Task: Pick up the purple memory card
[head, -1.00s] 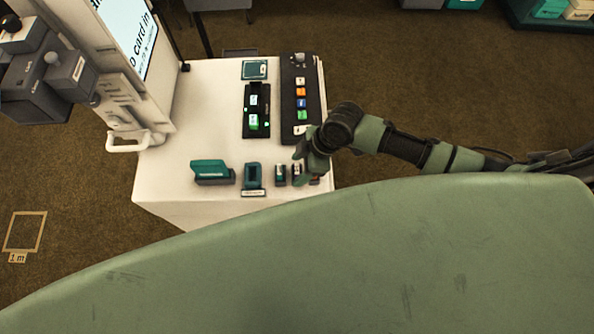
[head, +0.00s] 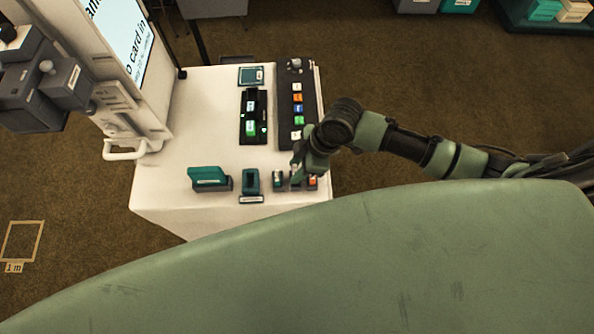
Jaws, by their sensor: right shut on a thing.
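Several small memory cards in stands line the front right part of the white table. The middle one, which I take for the purple memory card (head: 295,183), sits under my right gripper (head: 296,173). The gripper points down and is shut on it; the fingers hide most of the card, so its colour hardly shows. My left gripper is not in view.
On the white table (head: 200,110) stand two teal holders (head: 208,177), a black slotted device (head: 264,128) with green lights, and a dark panel (head: 284,90) with coloured buttons. A grey machine with a screen (head: 121,35) stands left. The table's left middle is clear.

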